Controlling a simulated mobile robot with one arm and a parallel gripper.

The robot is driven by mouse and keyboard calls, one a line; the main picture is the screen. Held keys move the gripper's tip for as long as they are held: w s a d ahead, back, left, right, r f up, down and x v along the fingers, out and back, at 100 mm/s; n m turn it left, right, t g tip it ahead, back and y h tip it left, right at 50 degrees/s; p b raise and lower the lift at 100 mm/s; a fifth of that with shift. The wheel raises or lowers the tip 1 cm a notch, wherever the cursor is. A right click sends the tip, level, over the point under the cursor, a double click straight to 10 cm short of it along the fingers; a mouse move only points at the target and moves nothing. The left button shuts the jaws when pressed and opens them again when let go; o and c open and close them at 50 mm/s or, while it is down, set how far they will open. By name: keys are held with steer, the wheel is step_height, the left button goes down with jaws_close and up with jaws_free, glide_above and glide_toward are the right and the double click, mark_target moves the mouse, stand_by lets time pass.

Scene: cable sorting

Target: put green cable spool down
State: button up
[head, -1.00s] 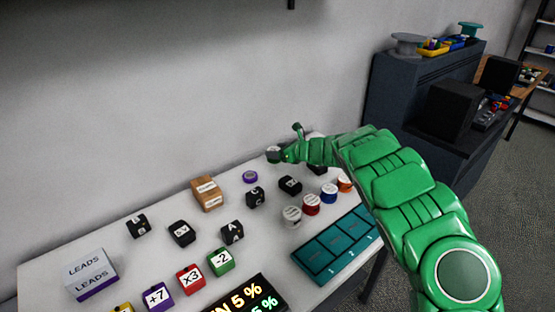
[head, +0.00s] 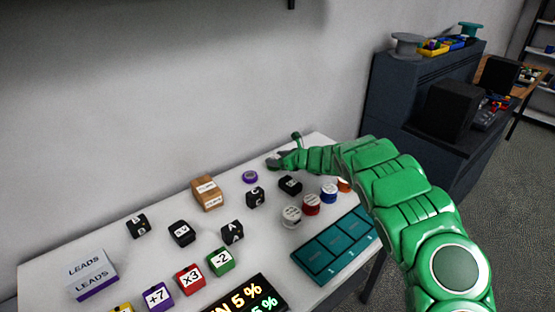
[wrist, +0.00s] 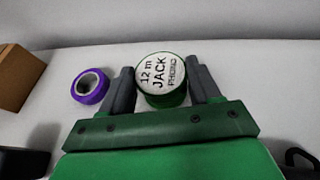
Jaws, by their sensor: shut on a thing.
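My gripper (wrist: 160,85) is shut on the green cable spool (wrist: 165,98), with one dark finger on each side of it. The spool is upright, and its white top label reads "12 m JACK". The spool cannot be made out there. I cannot tell whether its base touches the table.
The purple roll also shows in the wrist view (wrist: 90,86), just left of my gripper. The wall (wrist: 250,22) is close behind.

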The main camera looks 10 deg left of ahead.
steer(key=shift+f, duration=0.1)
steer(key=o, duration=1.1)
steer(key=shift+v, duration=6.1)
steer(key=shift+a, duration=0.1)
